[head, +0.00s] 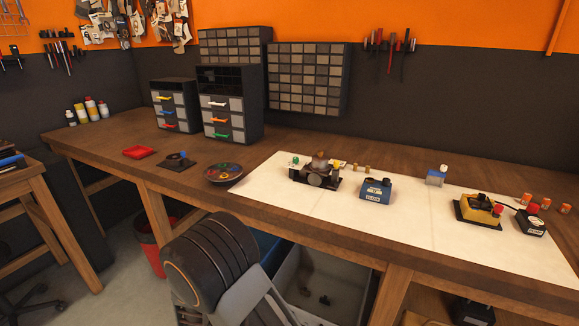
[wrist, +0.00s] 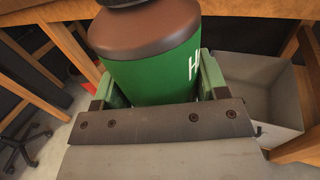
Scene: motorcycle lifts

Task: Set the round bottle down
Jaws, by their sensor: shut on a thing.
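The round bottle (wrist: 145,72) is green with a brown shoulder, a dark top and white lettering at its right side. It fills the upper middle of the wrist view. My gripper (wrist: 158,82) is shut on it, with one green finger on each side of its body. The bottle's lower part is hidden behind the gripper's body. In the head view my dark arm shows at the bottom, and I cannot make out the bottle or the gripper there.
A long wooden workbench (head: 110,137) carries a white mat (head: 411,221) with several parts, a round dish (head: 224,172), a red tray (head: 139,152) and drawer cabinets (head: 232,104). Bare wood shows along its left part. A grey bin (head: 340,290) stands underneath. Several small bottles (head: 91,108) stand at the back left.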

